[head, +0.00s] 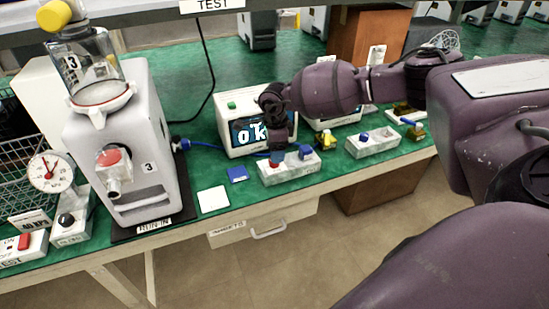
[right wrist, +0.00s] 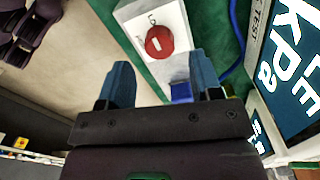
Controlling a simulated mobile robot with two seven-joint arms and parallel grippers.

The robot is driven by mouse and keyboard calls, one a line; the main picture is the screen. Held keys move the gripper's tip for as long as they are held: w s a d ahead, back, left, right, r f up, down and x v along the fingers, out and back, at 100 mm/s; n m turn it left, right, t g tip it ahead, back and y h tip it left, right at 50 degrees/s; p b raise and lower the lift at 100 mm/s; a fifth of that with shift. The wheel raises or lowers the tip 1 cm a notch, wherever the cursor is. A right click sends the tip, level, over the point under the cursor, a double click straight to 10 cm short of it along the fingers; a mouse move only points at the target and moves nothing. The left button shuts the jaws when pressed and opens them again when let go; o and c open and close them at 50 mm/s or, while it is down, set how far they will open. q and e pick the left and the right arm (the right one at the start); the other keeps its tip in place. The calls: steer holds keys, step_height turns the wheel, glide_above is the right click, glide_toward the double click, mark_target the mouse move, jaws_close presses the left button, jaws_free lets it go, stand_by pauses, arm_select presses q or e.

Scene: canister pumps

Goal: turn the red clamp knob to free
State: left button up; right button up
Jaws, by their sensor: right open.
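A round red knob with a white bar mark (right wrist: 159,42) sits on a white block in the right wrist view. In the head view a little of the red knob (head: 272,168) shows on the white block (head: 288,173), partly hidden by my right gripper (head: 277,158). In the right wrist view my right gripper (right wrist: 164,76) is open, its two blue fingers apart with nothing held. The knob lies beyond the fingertips, and I see no contact. A blue knob (head: 305,151) is on the same block. My left gripper is out of view.
A white pump (head: 125,150) with a clear canister (head: 88,75) stands at left, beside a round gauge (head: 49,172). A display box reading "ok" (head: 235,143) stands behind the block. Another white block (head: 372,145) is to the right.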

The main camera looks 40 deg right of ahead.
steer(key=shift+f, duration=1.7)
steer(key=shift+c, duration=0.2)
steer(key=c, duration=0.9)
